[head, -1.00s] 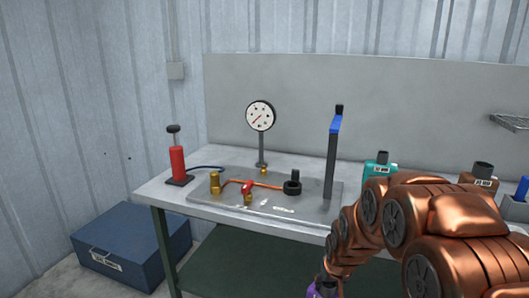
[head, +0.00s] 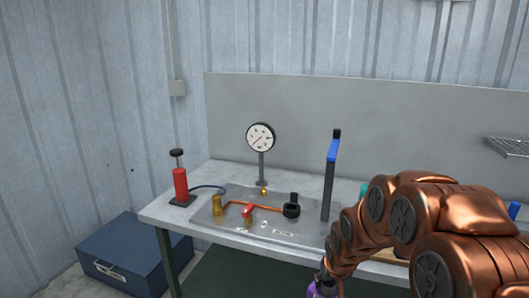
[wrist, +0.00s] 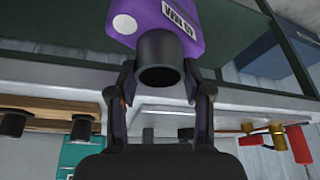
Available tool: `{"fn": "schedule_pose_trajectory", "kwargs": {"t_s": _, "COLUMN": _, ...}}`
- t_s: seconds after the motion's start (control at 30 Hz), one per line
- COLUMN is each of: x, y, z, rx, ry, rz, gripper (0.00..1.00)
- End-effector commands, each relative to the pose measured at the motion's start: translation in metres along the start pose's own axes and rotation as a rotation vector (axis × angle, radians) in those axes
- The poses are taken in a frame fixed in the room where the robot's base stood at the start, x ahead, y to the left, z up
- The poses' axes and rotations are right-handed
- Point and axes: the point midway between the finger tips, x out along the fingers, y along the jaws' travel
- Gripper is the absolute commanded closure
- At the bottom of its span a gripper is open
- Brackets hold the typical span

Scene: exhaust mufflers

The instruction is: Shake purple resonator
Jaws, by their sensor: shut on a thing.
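The purple resonator (wrist: 162,22) is in my gripper (wrist: 160,80). In the wrist view its dark round neck (wrist: 160,58) sits between the two fingers, which are shut on it. The purple body, with a white label and a white round spot, reaches past the fingers and is cut off by the top edge. In the head view only a small purple part (head: 322,289) shows at the bottom edge, below my copper arm. The fingers are hidden there. The resonator is held in front of the bench, clear of its top.
The bench (head: 190,219) carries a plate with brass fittings, a gauge (head: 261,137), a red pump (head: 181,184) and a tall blue-handled lever (head: 331,170). A teal canister (wrist: 82,153) stands on it, partly hidden by my arm. A blue chest (head: 130,272) is on the floor at left.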

Motion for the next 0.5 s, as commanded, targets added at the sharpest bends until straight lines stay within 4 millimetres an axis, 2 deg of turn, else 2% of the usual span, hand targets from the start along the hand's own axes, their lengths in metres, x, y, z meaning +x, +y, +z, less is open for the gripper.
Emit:
{"fn": "schedule_pose_trajectory", "kwargs": {"t_s": 0.03, "x": -0.009, "y": 0.000, "z": -0.004, "rx": 0.000, "ry": 0.002, "rz": 0.000, "gripper": 1.00}}
{"fn": "schedule_pose_trajectory", "kwargs": {"t_s": 0.1, "x": -0.013, "y": 0.000, "z": -0.006, "rx": 0.000, "ry": 0.002, "rz": 0.000, "gripper": 1.00}}
{"fn": "schedule_pose_trajectory", "kwargs": {"t_s": 0.37, "x": -0.015, "y": 0.000, "z": -0.007, "rx": 0.000, "ry": 0.002, "rz": 0.000, "gripper": 1.00}}
{"fn": "schedule_pose_trajectory", "kwargs": {"t_s": 0.5, "x": -0.024, "y": 0.000, "z": -0.013, "rx": 0.003, "ry": 0.006, "rz": 0.000, "gripper": 1.00}}
